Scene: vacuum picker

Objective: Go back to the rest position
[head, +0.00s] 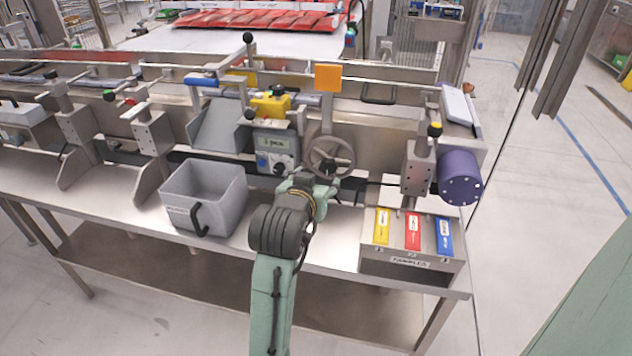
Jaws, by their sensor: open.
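My arm reaches up from the bottom of the head view, and my gripper (324,188) is at its far end, over the steel table (335,240). The gripper is small in this view and partly hidden by my own wrist; it looks open, and I see nothing held in it. It is in front of the machine, just below the handwheel (331,157) and the grey control box (277,150). I cannot tell whether it touches either. It is between the grey bin and the samples box.
A grey bin (183,187) with a black handle stands left of my arm. A samples box (378,265) with yellow, red and blue slots stands to the right. A purple cylinder (460,178) juts from the machine's right end. Open floor (545,200) lies farther right.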

